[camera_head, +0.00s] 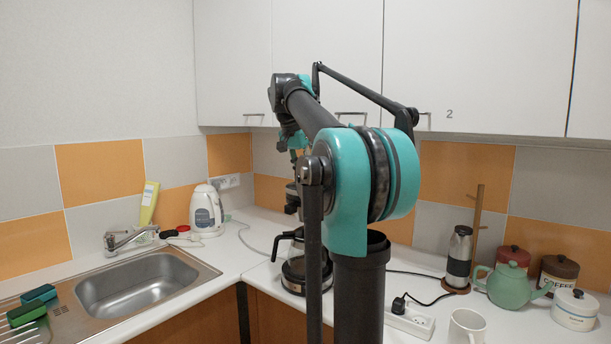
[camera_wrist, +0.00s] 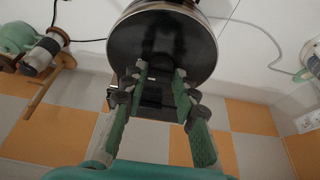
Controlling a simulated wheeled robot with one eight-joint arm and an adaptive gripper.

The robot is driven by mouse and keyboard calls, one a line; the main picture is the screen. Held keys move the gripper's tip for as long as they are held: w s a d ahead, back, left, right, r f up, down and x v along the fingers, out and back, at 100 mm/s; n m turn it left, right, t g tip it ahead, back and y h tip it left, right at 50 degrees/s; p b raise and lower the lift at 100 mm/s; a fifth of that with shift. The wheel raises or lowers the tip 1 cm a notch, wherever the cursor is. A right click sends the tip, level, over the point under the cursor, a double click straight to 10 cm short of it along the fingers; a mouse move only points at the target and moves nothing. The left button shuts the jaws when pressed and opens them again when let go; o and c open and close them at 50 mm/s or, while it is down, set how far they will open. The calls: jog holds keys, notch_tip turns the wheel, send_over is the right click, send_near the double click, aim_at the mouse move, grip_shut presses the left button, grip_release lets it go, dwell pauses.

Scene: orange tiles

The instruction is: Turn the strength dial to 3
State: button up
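The coffee maker stands in the counter corner in the head view, mostly hidden behind my arm; its glass carafe (camera_head: 293,270) with a black handle shows. In the wrist view, a round black part with a shiny rim (camera_wrist: 192,40), apparently the coffee maker's, fills the top middle. I cannot make out the strength dial or its numbers in either view. My gripper (camera_wrist: 160,72) has its green fingers apart, with a dark part visible between them; I cannot tell whether they touch it. In the head view the gripper is largely hidden behind my arm.
A white kettle (camera_head: 206,211) and a sink (camera_head: 137,290) are at the left. At the right are a grinder (camera_head: 459,257), a green teapot (camera_head: 508,286), canisters (camera_head: 558,274), a mug (camera_head: 466,327) and a power strip (camera_head: 409,321). White cupboards (camera_head: 480,65) hang above.

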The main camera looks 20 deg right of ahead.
jog(key=shift+o, duration=1.3)
jog(key=v, duration=1.2)
jog(key=shift+w, duration=0.1)
